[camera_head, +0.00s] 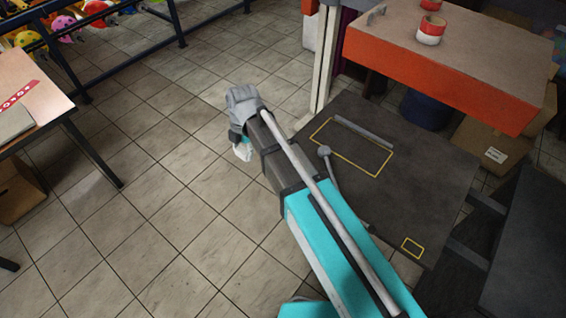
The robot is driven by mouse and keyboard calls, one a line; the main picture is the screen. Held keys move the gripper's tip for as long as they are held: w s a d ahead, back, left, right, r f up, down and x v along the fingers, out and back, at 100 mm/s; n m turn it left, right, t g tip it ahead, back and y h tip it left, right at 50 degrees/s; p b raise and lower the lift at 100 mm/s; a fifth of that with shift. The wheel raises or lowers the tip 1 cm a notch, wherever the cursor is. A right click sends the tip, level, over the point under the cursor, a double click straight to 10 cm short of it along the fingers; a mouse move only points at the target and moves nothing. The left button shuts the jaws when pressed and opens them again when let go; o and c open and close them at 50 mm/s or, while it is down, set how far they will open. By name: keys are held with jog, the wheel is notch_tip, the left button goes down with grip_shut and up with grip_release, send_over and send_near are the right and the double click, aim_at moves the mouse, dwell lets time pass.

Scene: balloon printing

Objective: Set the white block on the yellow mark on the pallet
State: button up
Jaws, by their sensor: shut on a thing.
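The white block (243,153) shows as a small pale piece at the end of my arm, partly hidden by the wrist. My gripper (238,143) is shut on it, over the tiled floor and left of the dark pallet (440,185). The fingers are mostly hidden. The pallet's dark top carries a small yellow square (412,247) near its front right and a larger yellow rectangle (324,130) farther back. The small square looks empty. My teal arm crosses in front of the pallet's left part.
A grey bar (363,132) lies along the far side of the larger rectangle. A wooden table (29,95) stands at left. Tiled floor between is clear. Dark railing (130,48) runs at the back left.

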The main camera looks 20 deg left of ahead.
jog(key=w+d+f+b, duration=0.8)
jog(key=w, duration=0.1)
jog(key=shift+w+d+f+b, duration=0.15)
jog(key=shift+w+f+b, duration=0.05)
jog(key=shift+f+b, duration=0.1)
jog(key=shift+w+d+f, duration=0.2)
jog(key=shift+w+d, duration=0.05)
dwell(0.4)
jog(key=shift+w+d+f+b, duration=0.15)
jog(key=shift+w+f+b, duration=0.05)
jog(key=shift+f+b, duration=0.25)
jog(key=shift+w+d+f+b, duration=0.15)
jog(key=shift+f+b, duration=0.15)
jog(key=shift+b, duration=0.25)
jog(key=shift+f+b, duration=1.25)
jog(key=shift+f, duration=0.2)
